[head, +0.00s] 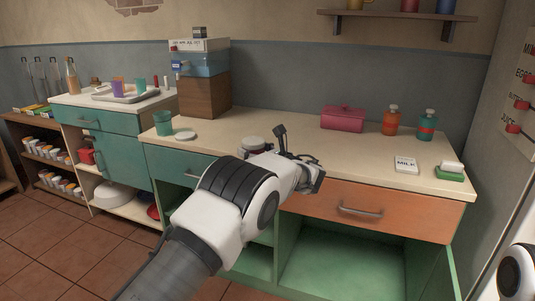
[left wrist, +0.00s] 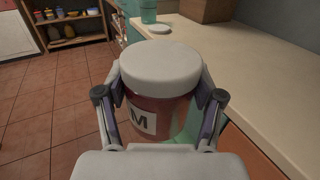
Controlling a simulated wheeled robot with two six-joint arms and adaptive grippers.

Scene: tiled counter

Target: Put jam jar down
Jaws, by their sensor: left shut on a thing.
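The jam jar (left wrist: 160,92) has a white lid and a reddish body with a label showing an "M". My left gripper (left wrist: 158,108) is shut on it, with one finger on each side of the body. The jar looks upright, near the front edge of the counter (head: 350,165). In the head view only its pale lid (head: 252,144) shows clearly behind my left arm; the body is mostly hidden. I cannot tell the gap between the jar's base and the counter. My right gripper is not in view.
A teal cup (head: 163,123) and a white disc (head: 186,136) stand left of the jar. A red box (head: 342,118), two bottles, a milk carton (head: 405,165) and a green sponge-like block (head: 449,175) are to the right. The middle counter is clear. An open green compartment (head: 350,262) lies below.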

